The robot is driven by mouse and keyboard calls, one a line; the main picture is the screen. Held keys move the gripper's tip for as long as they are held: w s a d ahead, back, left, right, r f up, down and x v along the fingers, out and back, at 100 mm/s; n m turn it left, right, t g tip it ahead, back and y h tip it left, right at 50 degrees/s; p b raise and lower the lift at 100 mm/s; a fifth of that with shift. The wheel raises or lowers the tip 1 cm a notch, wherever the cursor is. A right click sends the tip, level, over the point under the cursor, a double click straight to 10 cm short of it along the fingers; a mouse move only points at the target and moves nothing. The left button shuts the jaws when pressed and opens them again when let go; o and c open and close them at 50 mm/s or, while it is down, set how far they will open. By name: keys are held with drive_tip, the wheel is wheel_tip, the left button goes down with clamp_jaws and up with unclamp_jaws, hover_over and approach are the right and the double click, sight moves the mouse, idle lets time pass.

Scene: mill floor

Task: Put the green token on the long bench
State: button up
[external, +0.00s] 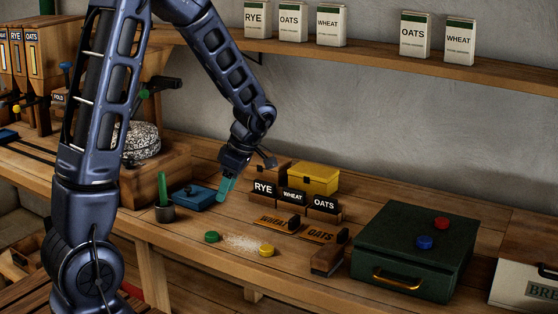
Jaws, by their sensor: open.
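The green token (212,237) is a small disc lying flat on the long wooden bench (205,275), near its front edge.
A blue box (194,195) and a dark cup with a green stick (164,212) stand left. Stamp blocks (292,198), a yellow box (313,179) and label plates stand right. A dark green case (412,252) carries red (442,223) and blue (424,242) tokens. A shelf of tins runs above.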

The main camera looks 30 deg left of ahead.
drive_tip(key=s+d+r+m+t+h, duration=0.2)
drive_tip(key=s+r+m+t+h, duration=0.2)
drive_tip(key=s+r+m, duration=1.7)
drive_tip(key=s+t, duration=0.2)
drive_tip(key=s, duration=0.1)
drive_tip(key=shift+s, duration=0.2)
